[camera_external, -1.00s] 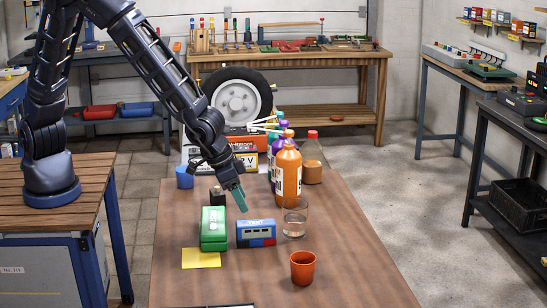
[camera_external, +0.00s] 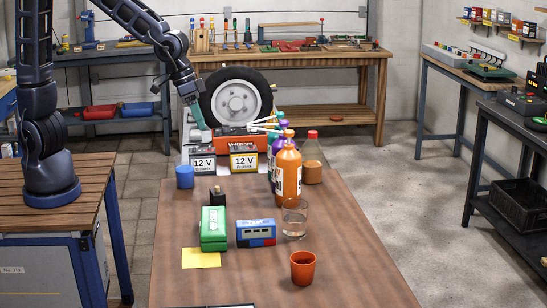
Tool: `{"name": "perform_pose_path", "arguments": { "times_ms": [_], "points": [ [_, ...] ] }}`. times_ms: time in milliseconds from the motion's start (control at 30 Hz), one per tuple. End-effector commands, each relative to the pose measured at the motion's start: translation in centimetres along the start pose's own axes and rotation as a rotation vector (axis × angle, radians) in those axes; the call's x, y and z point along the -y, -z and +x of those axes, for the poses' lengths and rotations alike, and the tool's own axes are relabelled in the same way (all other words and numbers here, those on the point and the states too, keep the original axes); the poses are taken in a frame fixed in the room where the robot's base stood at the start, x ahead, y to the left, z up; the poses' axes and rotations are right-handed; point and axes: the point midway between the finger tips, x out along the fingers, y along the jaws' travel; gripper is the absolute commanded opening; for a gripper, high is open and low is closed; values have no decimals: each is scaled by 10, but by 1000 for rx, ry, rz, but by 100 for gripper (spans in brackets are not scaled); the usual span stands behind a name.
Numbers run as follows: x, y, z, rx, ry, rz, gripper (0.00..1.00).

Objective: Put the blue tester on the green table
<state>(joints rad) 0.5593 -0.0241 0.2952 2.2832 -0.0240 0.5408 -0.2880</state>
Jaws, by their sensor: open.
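The blue tester (camera_external: 256,233), a small box with a display on its front and a red part low on its right, stands on the brown wooden table (camera_external: 205,285). It is just right of a green box (camera_external: 213,228). My gripper (camera_external: 201,124) with teal fingertips is open and empty, raised well behind and to the left of the tester, near the wheel and batteries. I cannot make out a table with a clearly green top.
Close to the tester are a glass (camera_external: 294,220), an orange cup (camera_external: 303,267), a yellow note (camera_external: 201,258) and a small black item (camera_external: 217,195). A wheel (camera_external: 237,98) and 12 V batteries (camera_external: 244,163) are farther back.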

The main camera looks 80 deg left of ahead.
Motion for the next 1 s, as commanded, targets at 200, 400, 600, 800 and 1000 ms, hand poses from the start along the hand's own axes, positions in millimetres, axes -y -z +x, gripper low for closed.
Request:
{"name": "perform_pose_path", "arguments": {
  "times_ms": [200, 400, 600, 800, 1000],
  "points": [
    [40, -28, -60, -13, -17, 1, 56],
    [70, -63, -107, -27, -14, 13, 56],
    [95, -104, -146, -48, 5, 29, 56],
    [115, -150, -177, -67, 43, 45, 56],
    [126, -186, -194, -78, 84, 57, 56]
  ]
}}
